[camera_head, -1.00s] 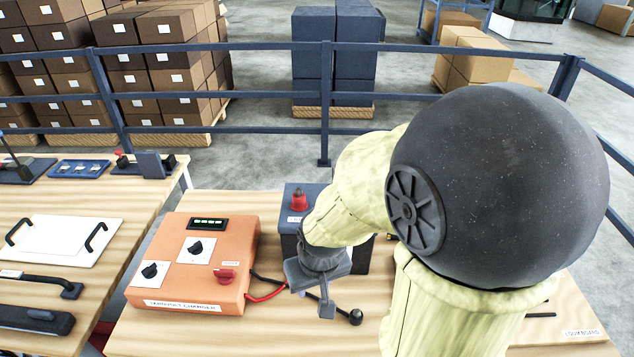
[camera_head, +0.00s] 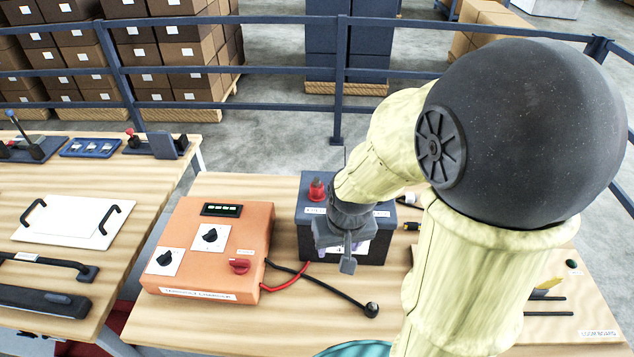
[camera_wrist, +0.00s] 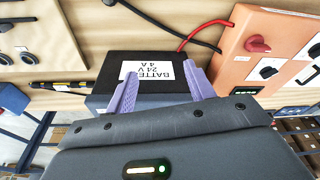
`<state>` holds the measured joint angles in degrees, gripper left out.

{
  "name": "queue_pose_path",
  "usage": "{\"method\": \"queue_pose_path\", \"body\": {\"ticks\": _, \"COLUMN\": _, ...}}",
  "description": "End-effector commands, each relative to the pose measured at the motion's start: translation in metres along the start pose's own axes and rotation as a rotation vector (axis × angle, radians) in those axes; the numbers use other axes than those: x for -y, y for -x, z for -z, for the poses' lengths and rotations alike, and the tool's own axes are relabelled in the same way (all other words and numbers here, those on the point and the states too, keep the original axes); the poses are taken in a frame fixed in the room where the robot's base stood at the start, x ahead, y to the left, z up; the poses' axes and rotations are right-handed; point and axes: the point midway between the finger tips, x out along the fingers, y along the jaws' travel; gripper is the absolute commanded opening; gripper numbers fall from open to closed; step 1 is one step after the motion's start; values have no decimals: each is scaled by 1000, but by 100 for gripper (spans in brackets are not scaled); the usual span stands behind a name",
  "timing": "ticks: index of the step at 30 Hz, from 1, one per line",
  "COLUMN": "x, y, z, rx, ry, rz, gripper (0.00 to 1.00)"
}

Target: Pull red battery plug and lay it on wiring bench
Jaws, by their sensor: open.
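A red plug (camera_head: 317,190) stands upright on the left part of the top of the dark battery (camera_head: 312,218). The battery's white label shows in the wrist view (camera_wrist: 148,74); the plug does not show there. My gripper (camera_wrist: 160,72) is open and empty, its two pale fingers spread in front of the label. In the head view my gripper (camera_head: 346,255) hangs before the battery's front, below and to the right of the plug. I cannot tell whether it touches the battery. A bench with tools (camera_head: 75,265) stands at the left; no name on it is readable.
An orange charger (camera_head: 205,275) stands left of the battery. Red and black cables leave it; the black one ends in a loose dark end (camera_head: 371,310) on the tabletop. A white board with handles (camera_head: 70,220) lies on the left bench. A railing (camera_head: 270,75) runs behind.

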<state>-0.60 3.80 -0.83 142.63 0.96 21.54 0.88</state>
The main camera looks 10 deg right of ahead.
Motion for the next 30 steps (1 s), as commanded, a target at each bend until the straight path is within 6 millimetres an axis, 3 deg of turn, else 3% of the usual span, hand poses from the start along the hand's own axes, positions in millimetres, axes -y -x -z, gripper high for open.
{"method": "queue_pose_path", "body": {"ticks": 1, "x": 0, "y": 16, "z": 15, "rx": 13, "ry": -15, "rz": 1, "gripper": 54}}
{"method": "queue_pose_path", "body": {"ticks": 6, "x": 2, "y": 38, "z": 65, "rx": 59, "ry": -80, "rz": 1, "gripper": 54}}
{"method": "queue_pose_path", "body": {"ticks": 18, "x": 5, "y": 60, "z": 166, "rx": 162, "ry": -221, "rz": -22, "gripper": 54}}
{"method": "queue_pose_path", "body": {"ticks": 24, "x": 7, "y": 57, "z": 196, "rx": 199, "ry": -267, "rz": -38, "gripper": 54}}
{"method": "queue_pose_path", "body": {"ticks": 30, "x": 7, "y": 51, "z": 202, "rx": 208, "ry": -280, "rz": -41, "gripper": 54}}
